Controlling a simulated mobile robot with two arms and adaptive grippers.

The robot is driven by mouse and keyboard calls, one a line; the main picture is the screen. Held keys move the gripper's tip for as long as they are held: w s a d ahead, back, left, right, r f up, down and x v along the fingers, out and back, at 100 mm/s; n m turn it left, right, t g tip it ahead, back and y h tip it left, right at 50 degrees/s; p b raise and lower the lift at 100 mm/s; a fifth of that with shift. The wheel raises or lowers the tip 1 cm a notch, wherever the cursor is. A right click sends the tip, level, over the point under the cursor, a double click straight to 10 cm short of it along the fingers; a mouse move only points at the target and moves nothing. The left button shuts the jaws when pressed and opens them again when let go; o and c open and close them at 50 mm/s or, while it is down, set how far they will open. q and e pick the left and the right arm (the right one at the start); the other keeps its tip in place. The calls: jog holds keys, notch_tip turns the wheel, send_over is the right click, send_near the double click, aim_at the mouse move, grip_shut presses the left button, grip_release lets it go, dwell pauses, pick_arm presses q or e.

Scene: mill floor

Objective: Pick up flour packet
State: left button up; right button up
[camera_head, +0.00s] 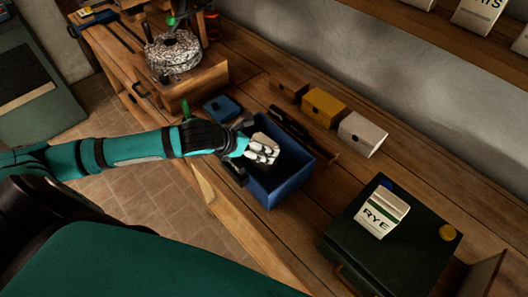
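A white packet with a green band and the word RYE (382,212) sits tilted on top of a dark green box at the right. My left gripper (263,151) reaches over the open blue bin (289,187) on the bench, well to the left of the RYE packet. Its pale fingers are bunched together, and a small beige patch shows behind them. I cannot tell whether this is a held object or something in the bin. My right gripper is not in view.
Yellow (324,107) and white (362,134) small boxes stand along the back. White packets (478,14) line the upper shelf.

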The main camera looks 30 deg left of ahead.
aim_at(263, 143)
pick_arm(q)
jog(key=p+x, duration=0.1)
jog(key=x, duration=0.1)
jog(key=p+x, duration=0.1)
jog(key=x, duration=0.2)
jog(key=shift+s+f, duration=0.15)
jog(key=shift+f, duration=0.15)
jog(key=shift+w+d+f, duration=0.1)
jog(key=shift+w+f, duration=0.1)
jog(key=shift+f, duration=0.05)
jog(key=shift+c, duration=0.4)
jog(key=shift+r, duration=0.1)
jog(key=c, duration=1.4)
